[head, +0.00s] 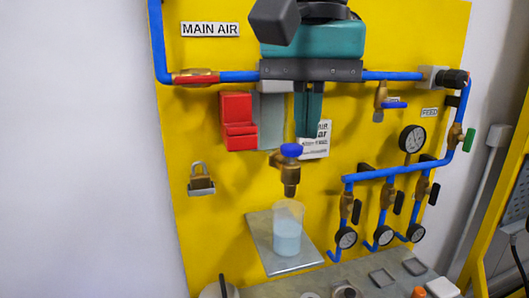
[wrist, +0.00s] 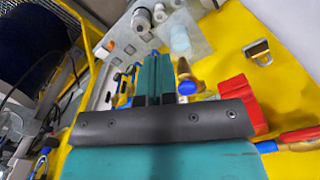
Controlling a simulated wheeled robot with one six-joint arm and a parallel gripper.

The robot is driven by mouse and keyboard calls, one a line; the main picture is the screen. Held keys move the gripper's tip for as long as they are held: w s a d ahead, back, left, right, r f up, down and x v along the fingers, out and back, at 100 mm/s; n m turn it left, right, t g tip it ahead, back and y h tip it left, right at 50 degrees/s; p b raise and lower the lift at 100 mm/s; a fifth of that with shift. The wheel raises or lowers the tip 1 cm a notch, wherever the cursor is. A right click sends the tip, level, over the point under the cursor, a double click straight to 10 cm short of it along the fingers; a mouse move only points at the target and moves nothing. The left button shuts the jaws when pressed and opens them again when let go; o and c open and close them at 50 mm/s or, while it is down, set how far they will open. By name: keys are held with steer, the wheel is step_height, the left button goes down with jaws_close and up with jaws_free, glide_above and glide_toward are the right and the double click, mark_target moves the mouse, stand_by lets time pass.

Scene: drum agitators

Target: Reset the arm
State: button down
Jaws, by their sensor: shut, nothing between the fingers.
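My gripper (head: 308,110) is in the upper middle of the head view, in front of the yellow panel (head: 225,235). Its teal fingers point down, shut together with nothing between them. Its fingers also show in the wrist view (wrist: 154,78). The fingertips are above and a little right of a brass valve with a blue knob (head: 291,151), which also shows in the wrist view (wrist: 187,88). They appear apart from it. My gripper's body hides part of the blue pipe and a grey plate behind it.
A clear beaker (head: 287,232) with pale liquid stands on a grey plate below the valve. A red box (head: 237,122) and a padlock (head: 201,180) are to the left. Blue pipes with gauges (head: 412,139) and several valves are to the right. A grey shelf (head: 330,282) runs along the bottom.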

steer(key=s+d+f+n+y+b, duration=0.1)
steer(key=s+d+f+n, duration=0.2)
steer(key=f, duration=0.4)
steer(key=s+d+f+n+y+b, duration=0.1)
steer(key=s+d+f+n, duration=0.2)
steer(key=f, duration=0.5)
steer(key=s+d+f+n+y+b, duration=0.1)
steer(key=s+d+f+n+y, duration=0.1)
steer(key=f, duration=0.5)
steer(key=s+d+n, duration=0.1)
steer(key=s+d, duration=0.1)
steer(key=s, duration=0.1)
steer(key=shift+f+n, duration=0.15)
steer(key=shift+n, duration=0.25)
